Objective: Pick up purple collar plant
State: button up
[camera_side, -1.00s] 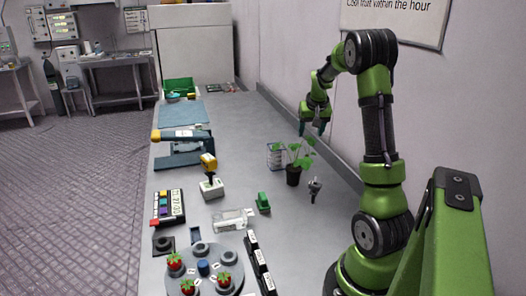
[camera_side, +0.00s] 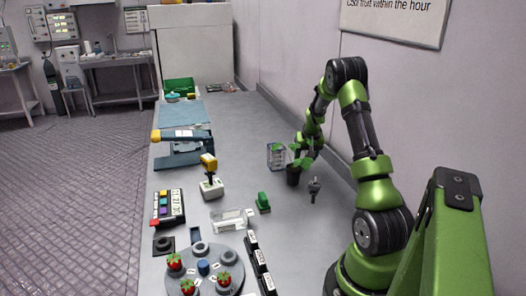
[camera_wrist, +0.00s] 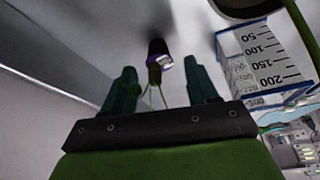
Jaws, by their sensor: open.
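My gripper (camera_wrist: 160,92) is open in the wrist view, its two dark green fingers apart. Between and beyond them is a dark, upright-looking piece (camera_wrist: 156,48) with a purple ring and pale end (camera_wrist: 164,62); thin green stems run below it. Nothing is clamped. In the side view my gripper (camera_side: 305,150) is low over the bench at a leafy plant in a dark pot (camera_side: 293,176), partly covering its leaves. No purple collar can be made out there.
A clear box with blue edges (camera_side: 276,156) stands left of the pot; its marked scale shows in the wrist view (camera_wrist: 262,62). A small grey stand (camera_side: 314,188) is in front. The wall is close on the right.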

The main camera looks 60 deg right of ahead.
jog(key=shift+x, duration=1.15)
jog(key=c, duration=1)
jog(key=shift+r, duration=0.1)
